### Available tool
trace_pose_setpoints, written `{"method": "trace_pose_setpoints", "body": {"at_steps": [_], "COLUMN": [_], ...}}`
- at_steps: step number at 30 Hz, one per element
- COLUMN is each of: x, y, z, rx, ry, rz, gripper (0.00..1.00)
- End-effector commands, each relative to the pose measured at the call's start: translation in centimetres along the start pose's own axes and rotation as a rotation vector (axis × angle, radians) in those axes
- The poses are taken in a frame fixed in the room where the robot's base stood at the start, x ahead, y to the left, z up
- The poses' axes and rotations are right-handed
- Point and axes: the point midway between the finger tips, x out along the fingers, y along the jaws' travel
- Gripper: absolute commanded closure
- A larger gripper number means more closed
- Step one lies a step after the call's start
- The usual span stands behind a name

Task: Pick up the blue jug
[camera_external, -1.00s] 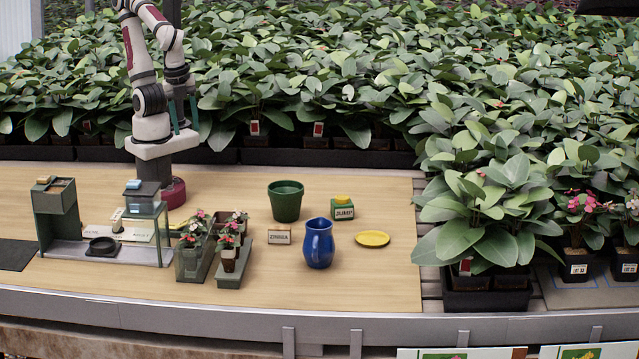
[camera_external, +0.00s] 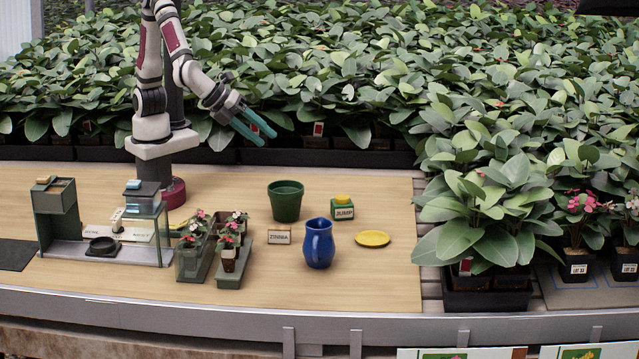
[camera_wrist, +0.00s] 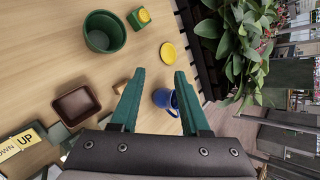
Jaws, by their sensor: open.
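The blue jug (camera_external: 319,245) stands upright on the wooden table in the external view, right of the small ZINNIA sign. In the wrist view the jug (camera_wrist: 162,98) shows between my fingers, partly hidden behind the right one. My gripper (camera_external: 269,137) is open and empty, with teal fingers. It is in the air at the back of the table, above and behind the jug and well apart from it. In the wrist view the two fingertips of my gripper (camera_wrist: 159,73) are spread apart with nothing held.
A green pot (camera_external: 286,204) and a green box with a yellow top (camera_external: 342,208) stand behind the jug. A yellow saucer (camera_external: 372,239) lies right of it. The ZINNIA sign (camera_external: 279,236) and potted flowers (camera_external: 229,262) are on its left. Leafy plants (camera_external: 480,200) border the table's right side.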

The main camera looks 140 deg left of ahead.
Motion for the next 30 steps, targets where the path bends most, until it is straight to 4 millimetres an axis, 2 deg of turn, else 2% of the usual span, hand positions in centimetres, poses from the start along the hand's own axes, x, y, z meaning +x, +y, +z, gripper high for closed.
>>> {"method": "trace_pose_setpoints", "body": {"at_steps": [1,3,4,6,9,11,19,26,30], "x": [1.6,3.1,3.6,4.3,5.0,5.8,12.6,14.9,17.6], "y": [-2.0,-4.1,-4.5,-4.6,-4.5,-4.6,-6.3,-7.1,-7.7], "z": [-3.7,-9.2,-11.3,-15.1,-17.9,-18.6,-20.8,-21.6,-22.5], "rx": [0.14,0.33,0.399,0.525,0.616,0.634,0.632,0.631,0.63], "ry": [0.035,0.104,0.133,0.189,0.231,0.238,0.235,0.236,0.235], "rz": [-0.085,-0.202,-0.239,-0.299,-0.34,-0.346,-0.345,-0.346,-0.345], "gripper": [0.54,0.54,0.54,0.54,0.54,0.54,0.54,0.54,0.54]}}
